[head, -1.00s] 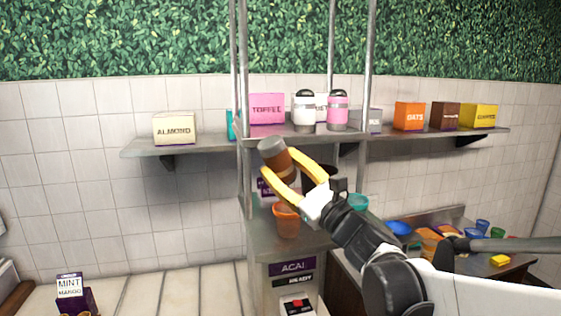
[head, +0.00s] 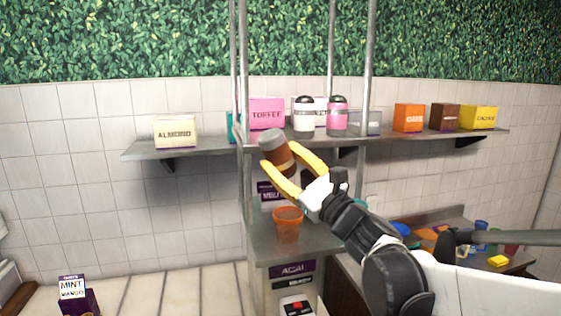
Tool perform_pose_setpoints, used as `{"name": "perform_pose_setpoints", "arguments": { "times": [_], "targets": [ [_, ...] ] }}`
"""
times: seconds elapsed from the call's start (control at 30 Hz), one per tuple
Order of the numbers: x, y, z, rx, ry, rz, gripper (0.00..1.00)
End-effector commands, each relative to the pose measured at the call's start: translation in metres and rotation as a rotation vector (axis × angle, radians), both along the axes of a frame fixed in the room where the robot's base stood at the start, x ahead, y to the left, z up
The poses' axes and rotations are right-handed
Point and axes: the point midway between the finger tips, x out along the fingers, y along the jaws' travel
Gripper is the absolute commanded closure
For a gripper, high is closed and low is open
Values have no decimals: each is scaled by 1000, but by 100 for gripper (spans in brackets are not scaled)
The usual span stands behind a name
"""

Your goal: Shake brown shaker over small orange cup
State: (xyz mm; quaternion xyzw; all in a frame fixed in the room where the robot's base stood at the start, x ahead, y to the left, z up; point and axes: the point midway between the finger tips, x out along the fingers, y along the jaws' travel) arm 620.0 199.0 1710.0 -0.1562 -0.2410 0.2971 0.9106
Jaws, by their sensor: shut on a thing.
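My gripper (head: 279,172) is shut on the brown shaker (head: 277,155), with a yellow finger on each side of its body. The shaker has a grey cap at its upper left end and is tilted, held in the air. The small orange cup (head: 287,225) stands upright on the metal counter (head: 262,245), below and slightly right of the shaker. The shaker is apart from the cup. The inside of the cup is too small to make out.
A shelf (head: 200,148) above holds boxes, a white shaker (head: 304,117) and a pink shaker (head: 337,116). Metal posts (head: 241,90) rise around the counter. A purple sign box (head: 268,194) stands behind the cup. Bowls and cups crowd the lower counter at right.

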Motion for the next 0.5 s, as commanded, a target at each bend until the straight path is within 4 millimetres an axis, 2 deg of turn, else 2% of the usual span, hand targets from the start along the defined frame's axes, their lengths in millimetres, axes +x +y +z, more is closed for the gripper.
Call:
{"name": "perform_pose_setpoints", "arguments": {
  "times": [0.5],
  "targets": [
    [0, 0, 39, 0, 0, 0, 87]
  ]
}}
